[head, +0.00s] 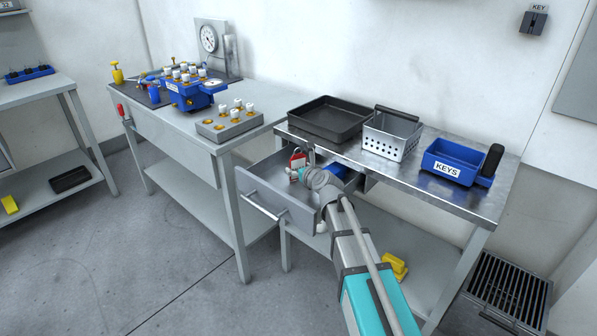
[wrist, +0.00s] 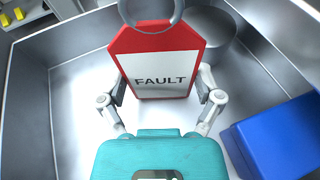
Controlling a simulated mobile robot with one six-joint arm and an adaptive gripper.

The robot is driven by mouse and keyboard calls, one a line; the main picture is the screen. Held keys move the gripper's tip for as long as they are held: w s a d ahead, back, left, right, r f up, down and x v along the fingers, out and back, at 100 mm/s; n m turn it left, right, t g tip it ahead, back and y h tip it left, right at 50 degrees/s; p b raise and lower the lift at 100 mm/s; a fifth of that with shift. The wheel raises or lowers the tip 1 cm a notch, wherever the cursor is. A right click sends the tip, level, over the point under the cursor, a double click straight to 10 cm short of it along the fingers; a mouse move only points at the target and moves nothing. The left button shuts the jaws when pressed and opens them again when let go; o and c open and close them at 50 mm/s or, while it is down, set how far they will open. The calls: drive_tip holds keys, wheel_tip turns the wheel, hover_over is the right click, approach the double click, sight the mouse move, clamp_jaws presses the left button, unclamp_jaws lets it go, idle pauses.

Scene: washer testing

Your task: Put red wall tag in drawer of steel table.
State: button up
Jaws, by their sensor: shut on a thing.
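The red wall tag (wrist: 159,62) has a white face with the word FAULT and a metal ring at its top. My gripper (wrist: 161,92) is shut on it, with one finger at each side of its lower part. In the head view the tag (head: 297,159) shows small and red at the open drawer (head: 277,198) of the steel table (head: 455,199). The wrist view shows the tag over the inside of the drawer (wrist: 75,100), with the drawer walls around it. I cannot tell whether the tag touches the drawer floor. My arm hides part of the drawer in the head view.
A blue block-like object (wrist: 275,138) lies in the drawer at the right, and a grey round object (wrist: 208,35) is at the back. On the tabletop are a black tray (head: 327,118), a perforated metal basket (head: 392,135) and a blue KEYS bin (head: 452,162).

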drive_tip(key=shift+f, duration=0.15)
drive_tip(key=o, duration=1)
drive_tip(key=shift+o, duration=0.2)
drive_tip(key=shift+r, duration=0.2)
drive_tip(key=p+v, duration=0.3)
drive_tip(key=v, duration=0.9)
drive_tip(key=shift+s+f, duration=0.1)
